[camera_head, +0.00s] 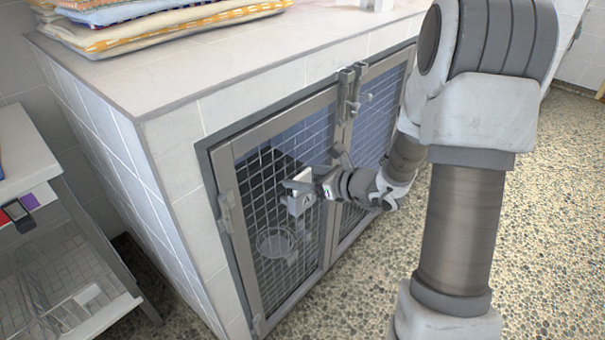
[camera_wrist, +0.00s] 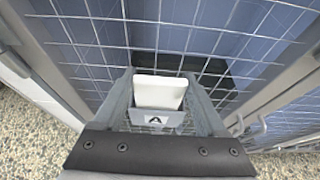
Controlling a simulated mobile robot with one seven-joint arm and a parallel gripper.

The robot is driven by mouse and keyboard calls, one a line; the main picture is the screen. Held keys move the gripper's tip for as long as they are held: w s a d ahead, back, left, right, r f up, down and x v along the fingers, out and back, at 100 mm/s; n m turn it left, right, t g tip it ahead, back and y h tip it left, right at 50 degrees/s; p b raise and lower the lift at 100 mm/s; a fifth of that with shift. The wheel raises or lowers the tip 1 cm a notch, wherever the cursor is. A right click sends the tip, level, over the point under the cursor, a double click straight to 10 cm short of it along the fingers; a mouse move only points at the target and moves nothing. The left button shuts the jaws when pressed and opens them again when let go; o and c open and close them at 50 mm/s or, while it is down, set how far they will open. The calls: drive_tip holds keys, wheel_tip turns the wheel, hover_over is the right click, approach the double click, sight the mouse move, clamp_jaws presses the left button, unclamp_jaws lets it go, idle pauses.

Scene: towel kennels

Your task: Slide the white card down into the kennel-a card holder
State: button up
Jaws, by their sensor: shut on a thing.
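The white card (camera_wrist: 160,91) is between the two fingers of my gripper (camera_wrist: 158,100) in the wrist view, and the gripper is shut on it. The kennel-a card holder (camera_wrist: 157,120), a grey pocket marked "A", is right below the card in that view. The card's lower edge meets the holder's top edge in the picture. I cannot tell whether that edge is inside the pocket or just above or in front of it. In the head view my gripper (camera_head: 303,184) is at the mesh door, over the holder (camera_head: 299,204); the card is hard to make out there.
The left mesh kennel door (camera_head: 283,246) is closed, with a latch (camera_head: 347,92) near its top right corner and a round bowl-like shape behind the mesh. Folded towels (camera_head: 160,25) lie on the tiled top. A cart (camera_head: 60,265) stands at left. Pebbled floor is clear in front.

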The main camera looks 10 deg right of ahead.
drive_tip(key=shift+f, duration=0.25)
drive_tip(key=o, duration=1.3)
drive_tip(key=shift+c, duration=0.2)
drive_tip(key=p+v, duration=0.5)
drive_tip(key=v, duration=1.2)
drive_tip(key=shift+s, duration=0.25)
drive_tip(key=shift+d, duration=0.1)
